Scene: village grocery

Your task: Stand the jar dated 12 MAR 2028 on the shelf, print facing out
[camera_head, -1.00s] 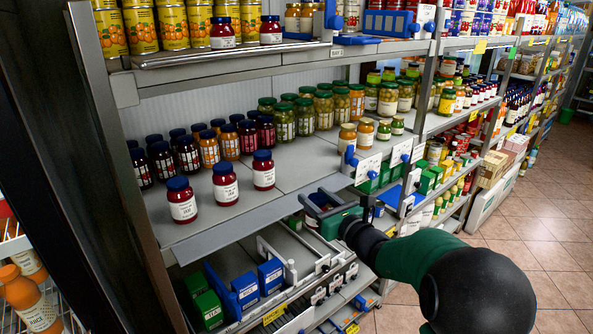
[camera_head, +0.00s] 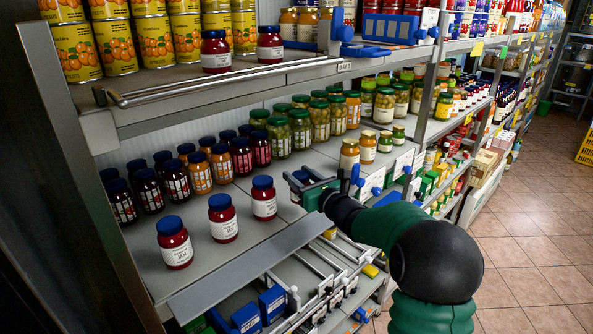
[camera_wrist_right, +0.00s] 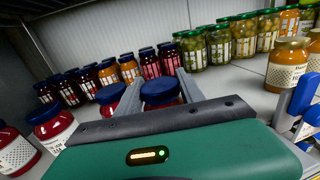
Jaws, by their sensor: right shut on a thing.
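My right gripper (camera_head: 300,186) is shut on a jar with a blue lid (camera_wrist_right: 160,93), at the shelf's front edge. The gripper hides most of this jar; its date cannot be read, and I cannot tell whether its base touches the shelf (camera_head: 243,257). Three dark red jars with blue lids and white labels stand upright in a row to its left: the nearest to it (camera_head: 264,207), a middle one (camera_head: 223,229) and a far left one (camera_head: 176,250). Their labels face out, but the print is too small to read. My left gripper is not in view.
Behind stand several dark jars (camera_head: 148,192), orange jars (camera_head: 199,178) and green-lidded jars (camera_head: 300,132). Yellowish jars (camera_head: 367,150) stand right of the gripper. An upper shelf (camera_head: 230,80) with cans overhangs. Blue boxes (camera_head: 272,302) sit below. A bare strip lies between front and back rows.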

